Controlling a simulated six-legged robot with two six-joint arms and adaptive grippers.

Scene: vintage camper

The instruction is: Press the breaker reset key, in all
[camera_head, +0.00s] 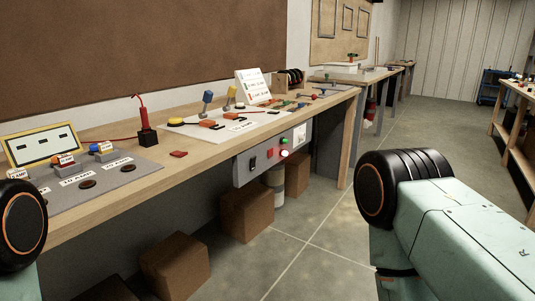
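A grey control box (265,172) is fixed under the front edge of the wooden workbench (200,143). The lettering is too small to read, so I cannot tell which part is the breaker reset key. My arm links show at the left and right edges of the picture. Neither gripper is in view, and nothing of mine touches the box.
On the bench are a grey panel (125,180) with labelled plates, a red probe in a black block (147,135), a white board with tools (215,127) and a small red block (179,154). Brown boxes (247,208) stand underneath. The floor (310,235) ahead is clear.

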